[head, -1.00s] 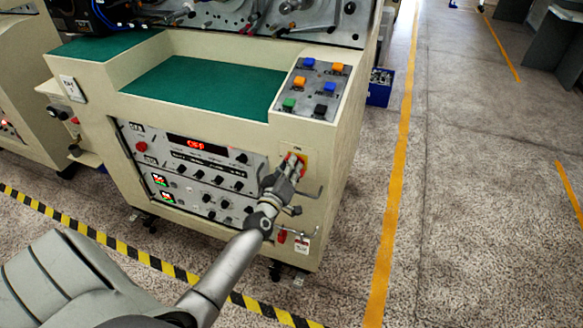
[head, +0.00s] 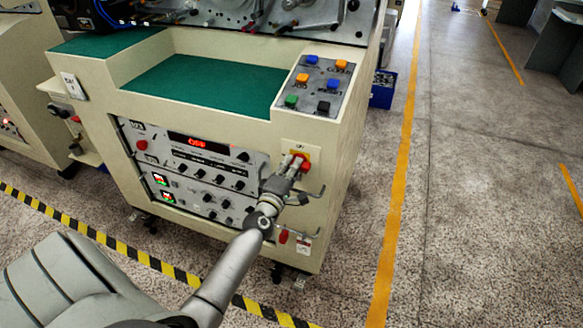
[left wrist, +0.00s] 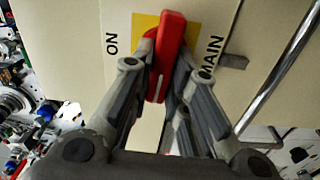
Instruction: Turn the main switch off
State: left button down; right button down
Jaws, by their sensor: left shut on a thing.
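The main switch is a red knob (head: 304,165) on a yellow plate (head: 299,151), on the front of the cream machine below its button panel. In the left wrist view, the red knob (left wrist: 168,50) stands long and nearly upright in the picture over its yellow plate (left wrist: 145,22). "ON" is printed to its left and "MAIN" to its right. My left gripper (head: 292,169) is at the switch, its fingers (left wrist: 163,78) shut on either side of the knob. The fingers hide part of the knob and plate. My right gripper is not in view.
A metal handle (head: 313,193) sticks out just right of the switch, close to my gripper. The control panel (head: 195,170) with knobs lies to the left. A small red part (head: 283,236) is below. The floor right of the machine is open.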

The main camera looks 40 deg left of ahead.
pick_arm(q)
jog(key=shift+f+n, duration=0.15)
jog(key=shift+n, duration=0.35)
jog(key=c, duration=1.4)
grip_release()
jog(key=v, duration=1.2)
jog(key=shift+s, duration=0.1)
